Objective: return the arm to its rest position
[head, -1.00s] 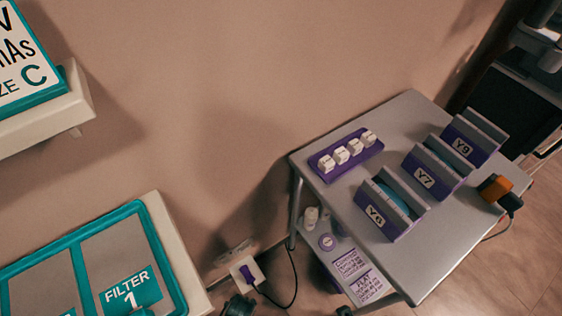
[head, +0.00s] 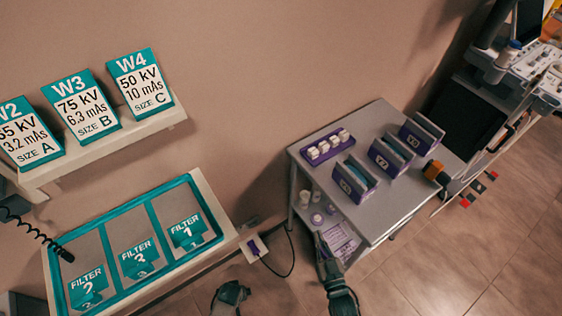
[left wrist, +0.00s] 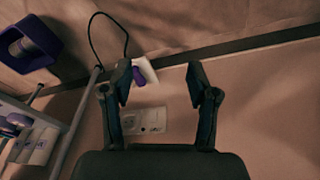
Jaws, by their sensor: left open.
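My left gripper (head: 231,291) is low in the head view, in front of the wall and left of the grey cart. In the left wrist view its two dark fingers (left wrist: 158,72) stand apart with nothing between them. My right gripper (head: 327,252) reaches up from the bottom of the head view, close to the cart's lower shelf. It seems to hold nothing, but its finger gap is not clear.
The grey cart (head: 393,208) carries purple holders and a white-capped rack (head: 328,147). A teal-edged filter tray (head: 108,290) and a card shelf (head: 110,147) stand left. A wall socket with purple plug (head: 254,246) and cable lie between.

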